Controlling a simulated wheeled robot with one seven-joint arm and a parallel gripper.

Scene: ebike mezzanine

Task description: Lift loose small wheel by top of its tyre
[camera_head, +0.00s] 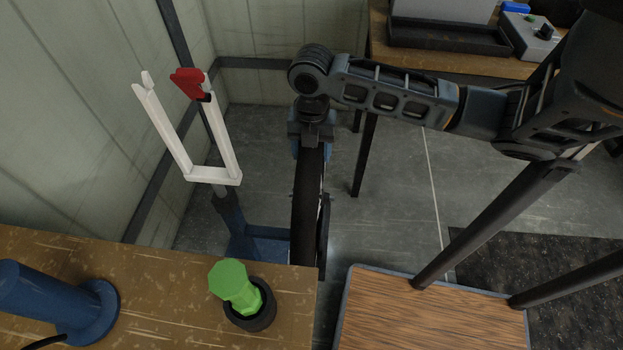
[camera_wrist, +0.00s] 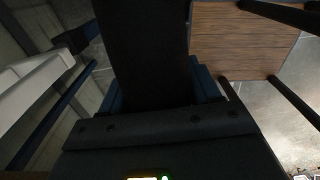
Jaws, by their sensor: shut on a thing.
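The small wheel (camera_head: 308,205) stands upright and is seen edge-on in the head view, its dark tyre running down behind the wooden table's edge. My gripper (camera_head: 311,143) is at the top of the tyre, pointing down, with its blue fingers on either side of it. The gripper is shut on the tyre. In the wrist view the dark tyre (camera_wrist: 145,50) fills the middle between the blue fingers. The lower part of the wheel is hidden by the table, so I cannot tell whether it touches the floor.
A blue stand (camera_head: 240,230) with a white fork (camera_head: 212,176) and red clip stands just left of the wheel. A worn wooden table (camera_head: 165,290) is in front, bearing a green-handled object (camera_head: 235,285). Another table (camera_head: 378,45) stands behind.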

